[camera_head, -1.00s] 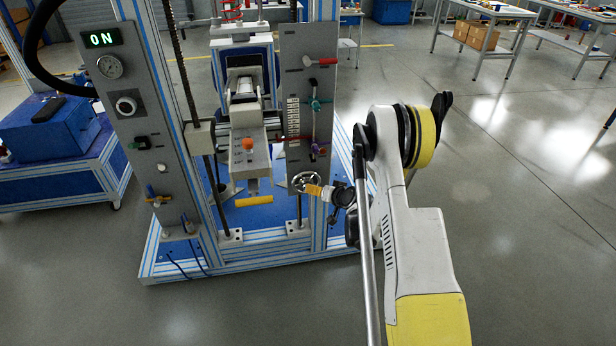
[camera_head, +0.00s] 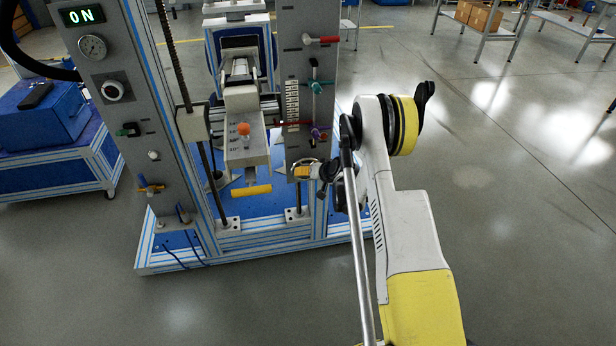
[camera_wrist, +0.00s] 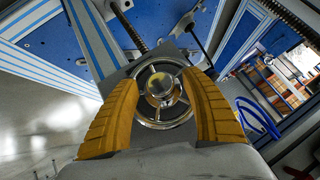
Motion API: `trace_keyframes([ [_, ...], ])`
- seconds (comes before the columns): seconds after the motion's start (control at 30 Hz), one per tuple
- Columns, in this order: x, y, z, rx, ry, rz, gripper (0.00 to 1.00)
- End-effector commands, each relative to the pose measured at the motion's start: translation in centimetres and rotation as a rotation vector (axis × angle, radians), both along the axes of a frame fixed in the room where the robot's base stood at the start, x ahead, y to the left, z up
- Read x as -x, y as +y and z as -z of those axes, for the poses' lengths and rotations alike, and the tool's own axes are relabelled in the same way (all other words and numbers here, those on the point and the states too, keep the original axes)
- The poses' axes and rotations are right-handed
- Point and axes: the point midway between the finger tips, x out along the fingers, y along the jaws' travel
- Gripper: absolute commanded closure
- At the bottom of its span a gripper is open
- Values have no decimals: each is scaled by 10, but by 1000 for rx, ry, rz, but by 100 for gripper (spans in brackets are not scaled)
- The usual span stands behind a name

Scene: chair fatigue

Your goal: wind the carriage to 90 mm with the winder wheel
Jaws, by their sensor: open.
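The winder wheel (camera_wrist: 162,118), a silvery spoked handwheel with a round hub, sits between my gripper's fingers in the wrist view. My gripper (camera_wrist: 158,84) is open, with one ribbed orange finger on each side of the wheel. I cannot tell whether either finger touches the rim. In the head view my gripper (camera_head: 303,171) is at the foot of the grey right panel and partly covers the wheel. The carriage (camera_head: 193,123) is a grey block on the left screw. A pale scale (camera_head: 292,105) runs up the right panel; its marks are too small to read.
The right panel (camera_head: 308,60) carries red, teal and purple handles above the wheel. A display (camera_head: 83,15) on the left panel reads ON. Open floor lies to the right.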

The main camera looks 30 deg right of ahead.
Motion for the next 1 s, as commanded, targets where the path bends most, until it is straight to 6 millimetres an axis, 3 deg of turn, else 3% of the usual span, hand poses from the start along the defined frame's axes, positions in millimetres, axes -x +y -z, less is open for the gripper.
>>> trace_keyframes([
  [0.2,0,0,0,0,0,0,45],
  [0.23,0,0,0,0,0,0,50],
  [0.4,0,0,0,0,0,0,98],
  [0.73,0,0,0,-36,-9,0,99],
  [1.0,0,-2,1,-187,-54,2,99],
])
